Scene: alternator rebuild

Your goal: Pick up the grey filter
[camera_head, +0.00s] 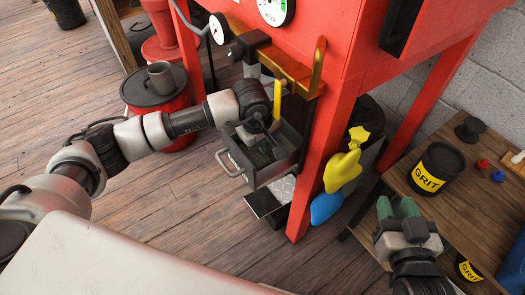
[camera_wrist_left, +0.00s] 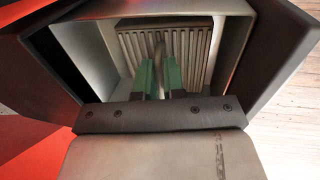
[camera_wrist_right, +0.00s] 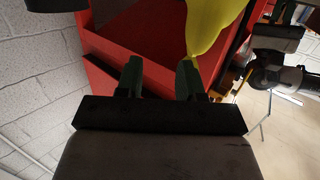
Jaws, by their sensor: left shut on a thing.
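The grey filter (camera_wrist_left: 190,48) is a ribbed, pleated panel inside an open grey metal box (camera_wrist_left: 90,55) in the left wrist view. My left gripper (camera_wrist_left: 158,78) reaches into the box with its green fingertips shut on the filter's upright middle part, a rounded grip. In the head view my left gripper (camera_head: 258,140) points down into the same box (camera_head: 285,172), which has a handle on its front, and the arm mostly hides the filter. My right gripper (camera_head: 398,208) is open and empty, with its fingers apart; it also shows in the right wrist view (camera_wrist_right: 159,78).
The red cabinet (camera_head: 330,150) stands over the box, with a brass latch (camera_head: 290,75) above. A wooden bench (camera_head: 470,210) with a black grit tub (camera_head: 437,170) is near my right gripper.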

